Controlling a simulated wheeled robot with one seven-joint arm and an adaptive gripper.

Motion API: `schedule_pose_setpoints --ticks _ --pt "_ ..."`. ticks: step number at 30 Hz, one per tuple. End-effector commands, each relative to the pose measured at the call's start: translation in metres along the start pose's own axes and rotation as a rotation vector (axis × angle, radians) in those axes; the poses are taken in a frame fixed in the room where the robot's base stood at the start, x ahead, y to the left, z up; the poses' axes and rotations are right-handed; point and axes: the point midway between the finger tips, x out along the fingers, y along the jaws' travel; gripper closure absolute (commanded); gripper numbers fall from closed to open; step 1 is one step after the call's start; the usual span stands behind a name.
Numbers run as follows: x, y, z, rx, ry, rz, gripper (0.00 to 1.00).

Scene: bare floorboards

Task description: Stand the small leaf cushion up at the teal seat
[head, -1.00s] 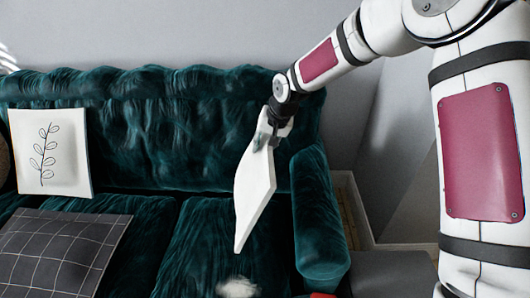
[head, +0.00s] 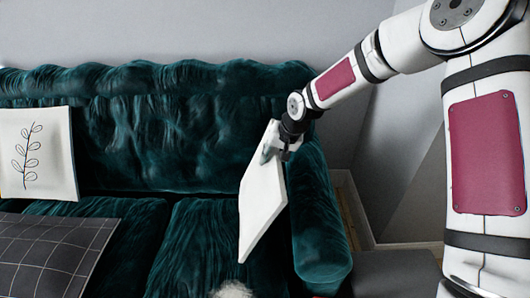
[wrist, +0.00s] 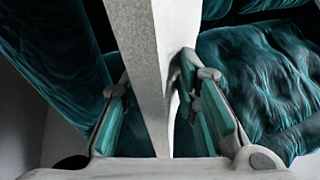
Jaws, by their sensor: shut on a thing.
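A thin white cushion (head: 262,195) hangs tilted in front of the right part of the teal seat's backrest (head: 165,130). My gripper (head: 281,150) is shut on its upper edge. No leaf drawing shows on its visible face. In the wrist view this cushion (wrist: 143,60) is edge-on between the two fingers of my gripper (wrist: 150,100). Another white cushion (head: 52,150), with a leaf sprig drawn on it, leans upright against the backrest at the far left. The teal seat's right cushion (head: 195,245) lies below the held one.
A dark checked cushion (head: 50,250) lies on the left seat. The teal armrest (head: 318,225) stands just right of the held cushion. A pale fluffy thing (head: 232,290) shows at the bottom edge. The right seat's visible part is otherwise clear.

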Motion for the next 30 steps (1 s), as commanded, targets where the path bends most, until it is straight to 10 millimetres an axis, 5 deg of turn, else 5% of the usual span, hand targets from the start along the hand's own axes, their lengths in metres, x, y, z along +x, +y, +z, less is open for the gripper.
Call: schedule_pose_setpoints --ticks 13,29,30 --pt "0.031 0.040 0.007 0.000 0.001 -0.001 1.00" --pt "0.040 0.047 0.010 -0.001 0.000 -0.001 1.00" --pt "0.040 0.047 0.010 -0.001 0.000 -0.001 0.69"
